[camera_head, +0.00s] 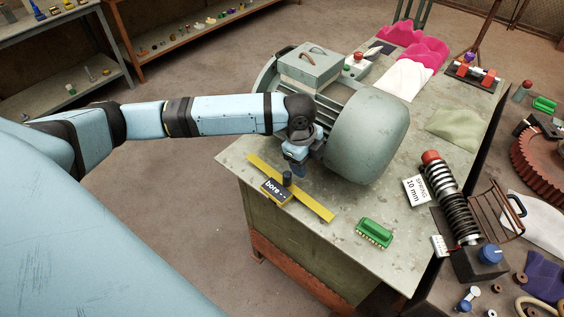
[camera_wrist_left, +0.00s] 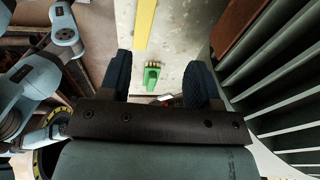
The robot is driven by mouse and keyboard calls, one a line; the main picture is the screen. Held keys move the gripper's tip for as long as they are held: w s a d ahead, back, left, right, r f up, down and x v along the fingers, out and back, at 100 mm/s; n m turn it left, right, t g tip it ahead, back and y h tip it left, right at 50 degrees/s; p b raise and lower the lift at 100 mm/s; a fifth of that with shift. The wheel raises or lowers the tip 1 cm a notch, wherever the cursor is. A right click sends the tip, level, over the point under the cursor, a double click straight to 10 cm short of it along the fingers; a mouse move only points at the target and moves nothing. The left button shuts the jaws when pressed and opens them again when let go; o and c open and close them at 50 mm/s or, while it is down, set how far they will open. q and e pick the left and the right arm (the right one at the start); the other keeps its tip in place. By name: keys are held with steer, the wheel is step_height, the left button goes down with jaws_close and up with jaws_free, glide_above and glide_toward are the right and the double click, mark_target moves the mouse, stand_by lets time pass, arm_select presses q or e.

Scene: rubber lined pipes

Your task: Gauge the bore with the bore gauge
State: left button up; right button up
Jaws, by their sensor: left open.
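The bore gauge (camera_head: 276,192) is a yellow bar with a dark box marked "bore --" and a dark upright knob. It lies on the near left corner of the grey-green bench in the head view. In the left wrist view a yellow bar (camera_wrist_left: 145,22) shows at the top, beyond the fingers. My left gripper (camera_head: 296,160) is above and just behind the gauge, beside the big motor. Its two dark fingers (camera_wrist_left: 160,82) are apart with nothing between them. I cannot make out an open bore in either view. My right gripper is not in view.
The large grey-green motor (camera_head: 366,137) stands right of my left gripper. A spring stand (camera_head: 456,205) with a "SPRING 10 mm" card (camera_head: 416,190) is at the right.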

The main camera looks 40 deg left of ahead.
arm_select(q)
step_height(320, 180, up, 4)
steer(key=f+g+y, duration=0.1)
glide_above(287, 173)
steer(key=shift+m, duration=0.3)
steer(key=f, duration=0.5)
steer(key=f+p, duration=0.1)
steer(key=f, duration=0.1)
steer(key=shift+w+d+f, duration=0.2)
steer(key=shift+d+f, duration=0.1)
steer(key=shift+f, duration=0.05)
steer(key=f, duration=0.3)
steer(key=f+p, duration=0.1)
steer(key=shift+s+a+f, duration=0.25)
steer(key=shift+a+f, duration=0.05)
steer(key=shift+f, duration=0.35)
jaws_close()
